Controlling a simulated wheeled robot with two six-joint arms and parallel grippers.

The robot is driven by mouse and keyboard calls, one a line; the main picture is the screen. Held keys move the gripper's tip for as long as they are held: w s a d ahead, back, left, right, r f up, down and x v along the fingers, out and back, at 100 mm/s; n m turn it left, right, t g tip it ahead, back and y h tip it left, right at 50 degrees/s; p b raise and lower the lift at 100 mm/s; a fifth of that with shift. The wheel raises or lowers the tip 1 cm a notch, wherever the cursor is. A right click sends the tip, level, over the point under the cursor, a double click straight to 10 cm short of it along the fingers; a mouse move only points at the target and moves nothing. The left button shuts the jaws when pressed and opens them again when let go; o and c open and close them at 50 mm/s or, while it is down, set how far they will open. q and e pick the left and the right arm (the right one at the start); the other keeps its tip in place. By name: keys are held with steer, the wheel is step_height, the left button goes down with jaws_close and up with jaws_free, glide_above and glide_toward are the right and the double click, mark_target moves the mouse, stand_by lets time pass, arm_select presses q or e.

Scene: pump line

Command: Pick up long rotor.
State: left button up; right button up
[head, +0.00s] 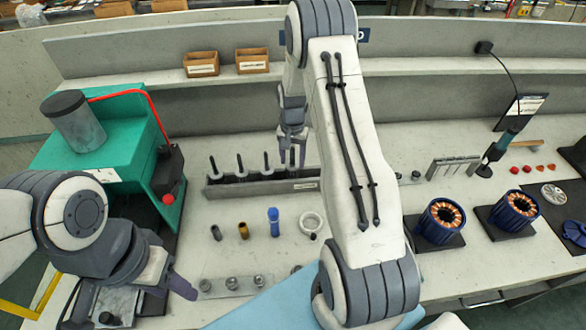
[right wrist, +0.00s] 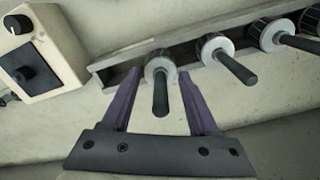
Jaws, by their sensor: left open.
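A grey rack (head: 225,190) in the middle of the bench holds several upright rotors with dark shafts, including one at its left end (head: 213,167). My right gripper (head: 292,150) is lowered over the rotor at the rack's right end. In the right wrist view this rotor (right wrist: 160,90) stands between the two spread purple fingers, with a gap on each side. Other rotors (right wrist: 235,65) stand to its right there. I cannot tell by length which rotor is the long one. My left gripper (head: 165,290) is low at the left, open, apart from the rack.
A green machine (head: 120,140) stands at the left. A bronze part (head: 243,230), a blue part (head: 273,221) and a white ring (head: 311,222) stand before the rack. Two blue stators (head: 441,220) are at the right. A cream box with a knob (right wrist: 35,50) is near the rack's end.

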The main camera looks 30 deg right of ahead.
jaws_close()
steer(key=shift+r, duration=0.1)
stand_by(1.2)
